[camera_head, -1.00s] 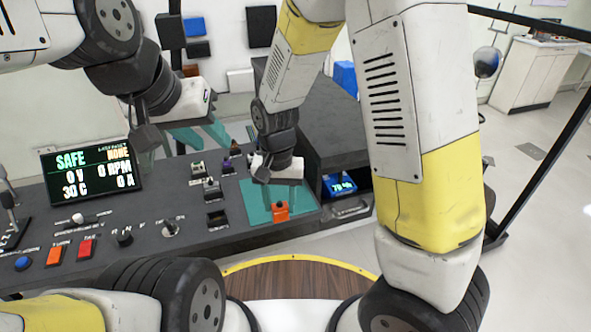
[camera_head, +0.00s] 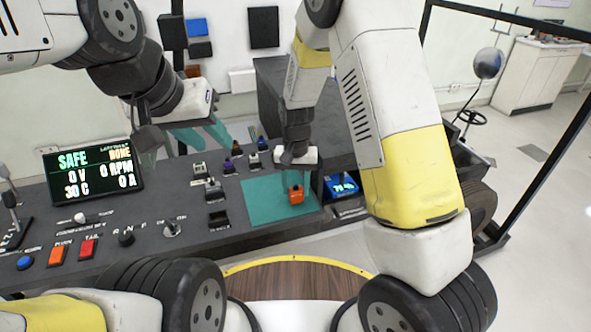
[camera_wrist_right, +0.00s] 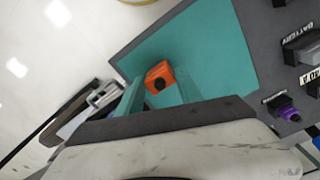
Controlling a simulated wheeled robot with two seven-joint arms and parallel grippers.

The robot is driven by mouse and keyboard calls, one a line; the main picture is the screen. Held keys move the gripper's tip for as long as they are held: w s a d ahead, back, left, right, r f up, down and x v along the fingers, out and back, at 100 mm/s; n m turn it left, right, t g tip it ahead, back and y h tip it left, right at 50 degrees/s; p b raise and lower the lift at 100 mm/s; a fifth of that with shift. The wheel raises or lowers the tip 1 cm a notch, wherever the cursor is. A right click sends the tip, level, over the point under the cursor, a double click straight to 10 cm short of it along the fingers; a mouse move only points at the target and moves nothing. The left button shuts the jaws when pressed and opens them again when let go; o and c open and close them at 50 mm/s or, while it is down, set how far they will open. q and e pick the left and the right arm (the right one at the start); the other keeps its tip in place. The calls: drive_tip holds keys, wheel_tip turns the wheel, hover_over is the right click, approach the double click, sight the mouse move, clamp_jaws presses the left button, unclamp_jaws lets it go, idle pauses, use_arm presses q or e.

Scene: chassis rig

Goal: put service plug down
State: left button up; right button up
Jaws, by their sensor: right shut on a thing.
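The service plug is an orange block with a dark round spot. In the head view the plug (camera_head: 295,195) is over the teal mat (camera_head: 262,205) on the console's right side. My right gripper (camera_head: 295,181) comes down from above and is shut on it. In the right wrist view the plug (camera_wrist_right: 156,72) sits between the teal fingertips, with the mat (camera_wrist_right: 215,45) behind it. Whether the plug touches the mat I cannot tell. My left gripper (camera_head: 212,143) hangs above the back of the console, open and empty, its teal fingers apart.
A display (camera_head: 92,174) reading SAFE stands at the console's left. Several small connectors, including a purple one (camera_wrist_right: 284,110), stand left of the mat. A blue-lit meter (camera_head: 341,187) is right of the mat. The mat around the plug is bare.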

sight(296, 186)
drive_tip(key=shift+f, duration=0.1)
drive_tip(key=o, duration=1.4)
wheel_tip(296, 186, up, 12)
drive_tip(key=s+d+r+t+y, duration=0.1)
drive_tip(key=s+d+r, duration=0.35)
drive_tip(key=r, duration=0.25)
drive_tip(key=s+d+r+t+y, duration=0.1)
drive_tip(key=s+d+r+t, duration=0.1)
drive_tip(key=s+d+r, duration=0.3)
drive_tip(key=s+d+r+n+t, duration=0.1)
drive_tip(key=s+d+r+t, duration=0.2)
drive_tip(key=s, duration=0.7)
wheel_tip(296, 186, up, 2)
drive_tip(key=shift+s+d, duration=0.15)
drive_tip(key=shift+d, duration=0.4)
